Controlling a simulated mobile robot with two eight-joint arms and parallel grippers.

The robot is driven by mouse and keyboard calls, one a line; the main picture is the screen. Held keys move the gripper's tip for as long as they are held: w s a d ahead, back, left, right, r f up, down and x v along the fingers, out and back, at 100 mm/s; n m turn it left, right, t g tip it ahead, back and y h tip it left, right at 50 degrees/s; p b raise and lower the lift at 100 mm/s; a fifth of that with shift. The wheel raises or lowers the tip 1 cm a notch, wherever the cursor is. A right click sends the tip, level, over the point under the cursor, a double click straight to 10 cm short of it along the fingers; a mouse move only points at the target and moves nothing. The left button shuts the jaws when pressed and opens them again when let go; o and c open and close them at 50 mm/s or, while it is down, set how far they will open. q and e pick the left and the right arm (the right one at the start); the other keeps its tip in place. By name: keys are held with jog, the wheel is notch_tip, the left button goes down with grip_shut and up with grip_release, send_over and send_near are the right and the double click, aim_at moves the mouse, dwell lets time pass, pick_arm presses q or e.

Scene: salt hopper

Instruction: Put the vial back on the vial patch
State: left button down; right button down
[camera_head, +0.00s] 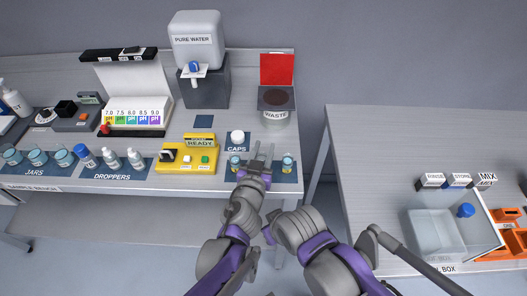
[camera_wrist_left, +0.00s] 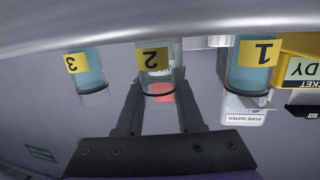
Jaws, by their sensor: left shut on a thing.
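The vial marked 2 (camera_wrist_left: 152,62) is clear with a yellow label and stands between the fingers of my left gripper (camera_wrist_left: 155,100), which is shut on it. In the head view my left gripper (camera_head: 260,160) is over the dark blue vial patch (camera_head: 279,178) at the table's front edge and hides most of this vial. A blue vial marked 1 (camera_head: 235,163) stands on the patch to the left, and a blue vial marked 3 (camera_head: 287,163) to the right. I cannot tell whether vial 2 touches the patch. My right gripper does not show.
A yellow device (camera_head: 188,158) and the caps area with a white cap (camera_head: 237,137) are close to the left. The waste bin (camera_head: 276,103) with its red lid stands behind. A gap separates this table from the right table (camera_head: 370,150), which holds a clear box (camera_head: 435,235).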

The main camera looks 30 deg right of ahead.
pick_arm(q)
jog(key=c, duration=0.5)
grip_release()
jog(key=shift+f, duration=0.1)
jog(key=shift+c, duration=0.2)
